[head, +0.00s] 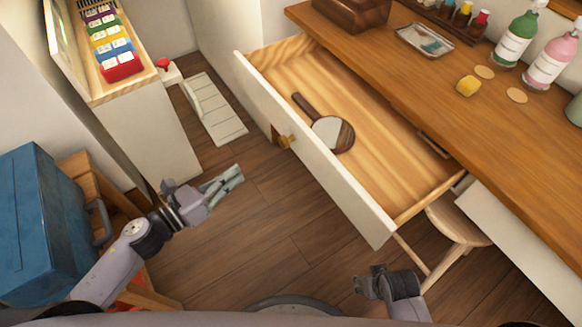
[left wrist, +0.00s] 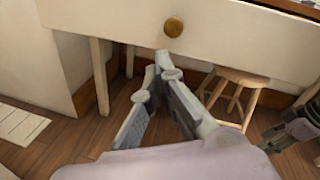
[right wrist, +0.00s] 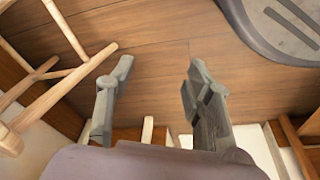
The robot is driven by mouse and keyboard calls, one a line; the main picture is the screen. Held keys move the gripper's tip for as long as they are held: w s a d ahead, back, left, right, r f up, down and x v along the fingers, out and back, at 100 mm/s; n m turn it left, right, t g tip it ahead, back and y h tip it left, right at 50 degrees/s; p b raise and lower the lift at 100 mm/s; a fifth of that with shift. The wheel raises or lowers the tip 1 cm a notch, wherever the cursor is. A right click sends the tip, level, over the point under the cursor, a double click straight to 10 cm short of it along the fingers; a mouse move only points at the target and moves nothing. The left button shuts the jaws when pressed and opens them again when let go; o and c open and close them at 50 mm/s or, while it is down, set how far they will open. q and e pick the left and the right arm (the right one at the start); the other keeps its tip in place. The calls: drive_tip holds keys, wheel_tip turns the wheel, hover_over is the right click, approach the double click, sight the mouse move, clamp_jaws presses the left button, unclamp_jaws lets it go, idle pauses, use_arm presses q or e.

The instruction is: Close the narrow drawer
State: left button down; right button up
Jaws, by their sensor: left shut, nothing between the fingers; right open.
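The narrow drawer (head: 322,160) under the desk is pulled far out in the head view. It has a white front and a pale wooden inside. A round brass knob (head: 286,141) sits on its front; the knob also shows in the left wrist view (left wrist: 173,28). A hand mirror with a dark wooden handle (head: 331,133) lies inside the drawer. My left gripper (head: 238,173) is shut and empty, in front of the drawer front and apart from it, below the knob in its wrist view (left wrist: 163,62). My right gripper (right wrist: 157,75) is open and empty, low near the drawer's near corner.
The wooden desk top (head: 455,115) holds bottles, a tray and a box. A wooden stool (head: 456,220) stands under the desk. A blue box (head: 40,225) and a white cabinet (head: 150,140) stand at the left. The floor before the drawer is clear.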

use_arm(q)
drive_tip(key=s+d+r+m+g+h+b, duration=0.1)
drive_tip(key=s+d+r+m+g+h, duration=0.2)
drive_tip(key=m, duration=0.4)
drive_tip(key=t+p, duration=0.1)
drive_tip(key=p, duration=0.2)
approach(308, 146)
drive_tip(key=x, duration=0.5)
drive_tip(key=shift+w+d+r, duration=0.15)
drive_tip(key=shift+d, duration=0.15)
drive_tip(key=shift+x, duration=0.8)
use_arm(e)
wheel_tip(308, 146, down, 6)
drive_tip(key=s, duration=0.2)
drive_tip(key=shift+s+a+r, duration=0.1)
